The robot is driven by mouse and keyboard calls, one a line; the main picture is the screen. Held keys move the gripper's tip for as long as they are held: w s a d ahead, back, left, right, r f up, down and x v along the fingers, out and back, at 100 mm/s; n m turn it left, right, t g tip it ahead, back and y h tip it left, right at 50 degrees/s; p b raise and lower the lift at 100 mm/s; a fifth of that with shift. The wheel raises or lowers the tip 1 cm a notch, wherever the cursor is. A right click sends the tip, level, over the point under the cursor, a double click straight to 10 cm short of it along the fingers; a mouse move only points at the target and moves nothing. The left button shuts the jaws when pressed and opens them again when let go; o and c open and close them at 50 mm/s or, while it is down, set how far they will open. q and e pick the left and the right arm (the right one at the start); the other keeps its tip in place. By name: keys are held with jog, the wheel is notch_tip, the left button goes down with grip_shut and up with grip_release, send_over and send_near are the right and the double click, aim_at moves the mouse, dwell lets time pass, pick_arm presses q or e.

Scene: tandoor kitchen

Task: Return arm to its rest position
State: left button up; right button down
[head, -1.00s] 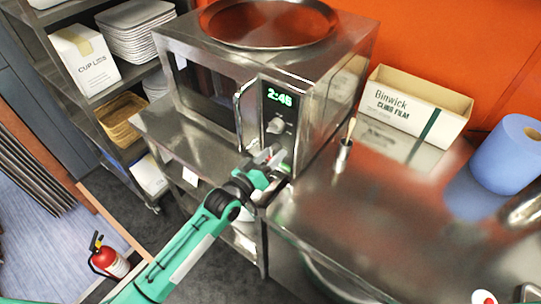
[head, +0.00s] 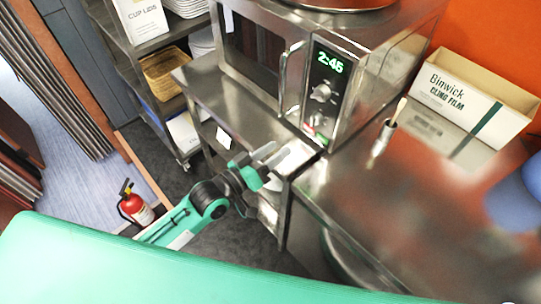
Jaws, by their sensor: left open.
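My left arm comes in from the lower left in the head view, green and black. My left gripper (head: 268,160) is open and empty in front of the microwave's lower edge, apart from its control panel. A large green surface, part of my own body, fills the bottom of the view. My right gripper does not show.
A steel counter (head: 400,215) lies to the right, with a cling film box (head: 470,100) and a small pot (head: 383,138) on it. Shelves (head: 110,30) stand at the left. A fire extinguisher (head: 135,208) stands on the floor at lower left.

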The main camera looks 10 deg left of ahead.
pick_arm(q)
jog(key=shift+s+a, duration=0.25)
jog(key=shift+s, duration=0.15)
jog(key=shift+f, duration=0.1)
jog(key=s+a+f+m+g+y, duration=0.1)
jog(key=s+a+f+g+y, duration=0.5)
jog(key=s, duration=0.4)
jog(key=s+a+f+g+y, duration=0.5)
jog(key=s+a, duration=0.3)
jog(key=s, duration=0.2)
notch_tip(320, 180, down, 30)
jog(key=g, duration=0.1)
jog(key=s+a+f, duration=0.1)
jog(key=s+f, duration=0.9)
jog(key=s+a+f+g, duration=0.1)
jog(key=s+a+f, duration=0.1)
jog(key=s+f, duration=0.8)
jog(key=shift+s+a+f+g, duration=0.25)
jog(key=shift+f+g, duration=0.05)
jog(key=shift+f, duration=0.2)
